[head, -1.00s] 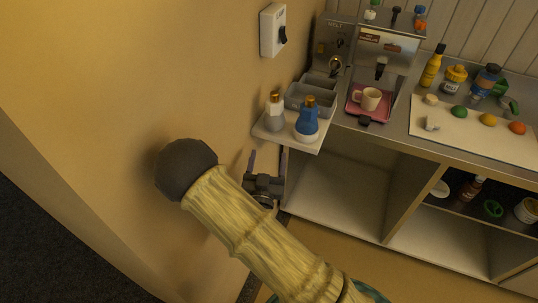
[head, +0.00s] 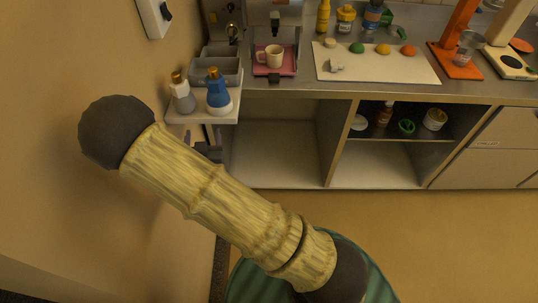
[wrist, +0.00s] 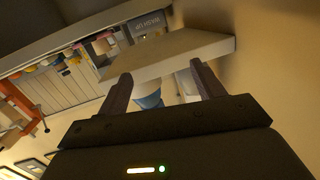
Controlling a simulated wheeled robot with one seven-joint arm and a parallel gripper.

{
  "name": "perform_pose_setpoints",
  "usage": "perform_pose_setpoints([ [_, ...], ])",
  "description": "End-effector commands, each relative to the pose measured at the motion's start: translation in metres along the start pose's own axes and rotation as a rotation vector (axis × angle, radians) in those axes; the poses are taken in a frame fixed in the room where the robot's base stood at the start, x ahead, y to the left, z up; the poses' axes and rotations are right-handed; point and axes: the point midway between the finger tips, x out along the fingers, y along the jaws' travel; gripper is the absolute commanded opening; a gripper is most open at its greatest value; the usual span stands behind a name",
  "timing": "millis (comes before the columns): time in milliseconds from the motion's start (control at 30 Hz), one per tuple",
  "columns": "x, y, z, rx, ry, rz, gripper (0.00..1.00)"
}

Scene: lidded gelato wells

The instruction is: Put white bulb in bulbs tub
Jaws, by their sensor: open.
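I cannot pick out the white bulb for certain. A white, gold-topped piece (head: 183,97) and a blue one with a white base and gold top (head: 219,95) stand upright on a small pale ledge (head: 190,119). A small whitish piece (head: 337,66) lies on the white mat. Grey open tubs (head: 220,70) sit behind the ledge; no bulbs label is readable. My gripper (head: 204,138) is open and empty, just in front of the ledge. In the wrist view, the ledge (wrist: 170,55) spans above my fingers (wrist: 163,88), with the blue piece (wrist: 148,95) partly visible between them.
A wall with a switch (head: 155,15) is close on the left. A mug (head: 270,57) stands on a pink tray (head: 288,69). The white mat (head: 375,70) holds several coloured items. An orange stand (head: 456,70) is at right.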

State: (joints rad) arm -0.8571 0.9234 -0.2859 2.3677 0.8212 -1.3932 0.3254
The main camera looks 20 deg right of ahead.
Motion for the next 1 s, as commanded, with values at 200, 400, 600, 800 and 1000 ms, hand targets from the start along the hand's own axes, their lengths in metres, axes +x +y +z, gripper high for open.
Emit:
perform_pose_setpoints([
  [200,0.011,0.032,0.002,0.067,-0.31,0.049,0.67],
  [400,-0.002,0.056,-0.005,0.089,-0.577,0.029,0.67],
  [600,-0.036,0.085,-0.023,0.056,-0.824,-0.03,0.67],
  [800,-0.088,0.125,-0.046,-0.042,-1.037,-0.088,0.67],
  [1000,-0.141,0.165,-0.065,-0.163,-1.2,-0.104,0.67],
])
